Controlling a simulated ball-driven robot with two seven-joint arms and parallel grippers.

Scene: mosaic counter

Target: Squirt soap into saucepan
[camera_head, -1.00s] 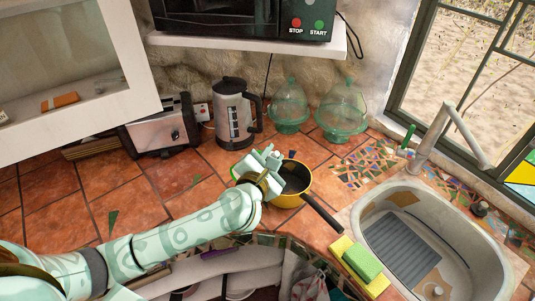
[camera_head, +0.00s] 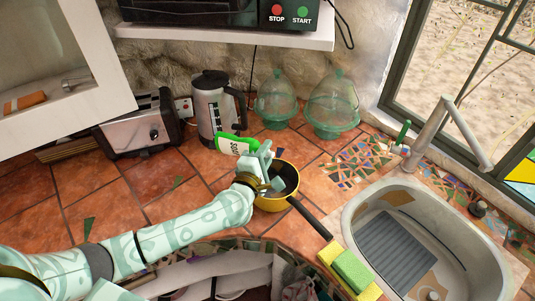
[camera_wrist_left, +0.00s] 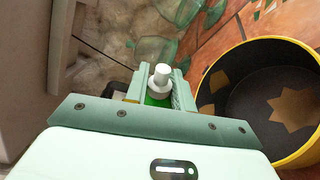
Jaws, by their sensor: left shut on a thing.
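A yellow saucepan (camera_head: 285,181) with a dark inside and a black handle stands on the tiled counter beside the sink. It also shows at the right of the left wrist view (camera_wrist_left: 241,61). My left gripper (camera_head: 262,160) is shut on the green soap bottle (camera_head: 233,145), just behind and left of the pan's rim. The bottle is tilted, with its label facing up. Its white cap (camera_wrist_left: 161,76) shows between the fingers in the left wrist view. The gripper hides part of the bottle and pan. My right gripper is not in view.
A kettle (camera_head: 212,106), a toaster (camera_head: 144,125) and two glass domes (camera_head: 276,90) stand along the wall. The sink (camera_head: 352,214) is at right, with a yellow and green sponge (camera_head: 352,271) at its edge. The counter left of my arm is clear.

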